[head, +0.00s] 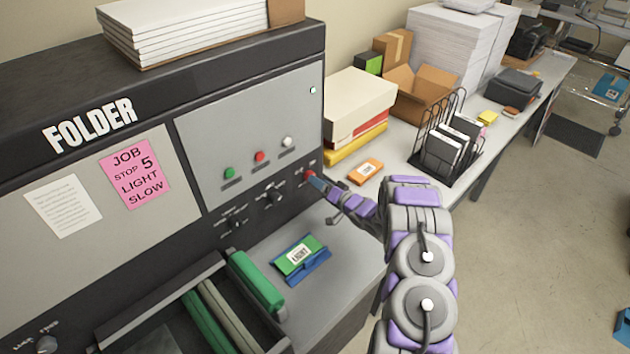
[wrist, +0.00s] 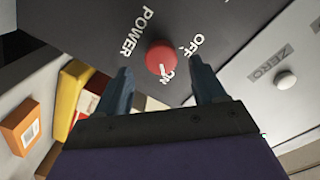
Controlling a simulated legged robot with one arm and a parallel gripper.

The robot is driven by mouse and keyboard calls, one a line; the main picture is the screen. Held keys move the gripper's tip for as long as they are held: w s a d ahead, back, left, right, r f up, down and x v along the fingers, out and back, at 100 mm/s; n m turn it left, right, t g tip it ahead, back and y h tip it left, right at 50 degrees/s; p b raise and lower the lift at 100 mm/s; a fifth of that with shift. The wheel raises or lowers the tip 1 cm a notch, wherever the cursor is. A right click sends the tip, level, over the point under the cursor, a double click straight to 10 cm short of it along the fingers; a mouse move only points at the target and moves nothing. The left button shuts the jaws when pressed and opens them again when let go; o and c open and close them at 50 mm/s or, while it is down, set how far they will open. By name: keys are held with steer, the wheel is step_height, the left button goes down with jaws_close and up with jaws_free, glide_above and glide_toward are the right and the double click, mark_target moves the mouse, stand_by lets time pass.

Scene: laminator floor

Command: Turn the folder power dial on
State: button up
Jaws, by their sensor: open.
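The red round power dial (wrist: 160,57) is on the dark panel in the wrist view, between the words POWER, OFF and ON. A white mark shows at its lower edge beside ON, but I cannot tell its exact setting. In the head view the dial (head: 309,175) is at the right end of the lower control row on the folder (head: 95,124). My gripper (wrist: 161,67) is open, with one finger on each side of the dial. Contact with the dial cannot be told. In the head view my gripper (head: 318,184) partly covers the dial.
Several black knobs (head: 272,195) sit left of the dial. A white button (wrist: 286,81) labelled ZERO is on the grey panel. A green-and-blue packet (head: 300,257) lies on the ledge below. Boxes (head: 358,100), an orange box (head: 366,171) and a wire rack (head: 447,150) stand on the counter right.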

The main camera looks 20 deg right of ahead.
steer(key=b+v, duration=0.1)
steer(key=v, duration=1.3)
steer(key=shift+d, duration=0.15)
steer(key=shift+w+f, duration=0.1)
steer(key=shift+w, duration=0.05)
steer(key=w+d+r+n+g+h+b, duration=0.25)
steer(key=g+h+b, duration=0.2)
steer(key=h, duration=0.25)
steer(key=s+a+r+g+h+b, duration=0.25)
steer(key=s+r+g, duration=0.2)
steer(key=s, duration=0.35)
steer(key=s+a+r+g+y+b, duration=0.1)
steer(key=s+a+g+b, duration=0.1)
steer(key=s+a, duration=0.5)
steer(key=s+a+r+n+g+y+b, duration=0.1)
steer(key=s+a+g, duration=0.3)
steer(key=s, duration=1.4)
steer(key=s+a+r+n+g+y+b, duration=0.1)
steer(key=s+a+g+b, duration=0.2)
steer(key=s+a, duration=0.8)
steer(key=shift+s+a+b, duration=0.25)
steer(key=shift+s+b, duration=0.2)
steer(key=shift+s, duration=0.25)
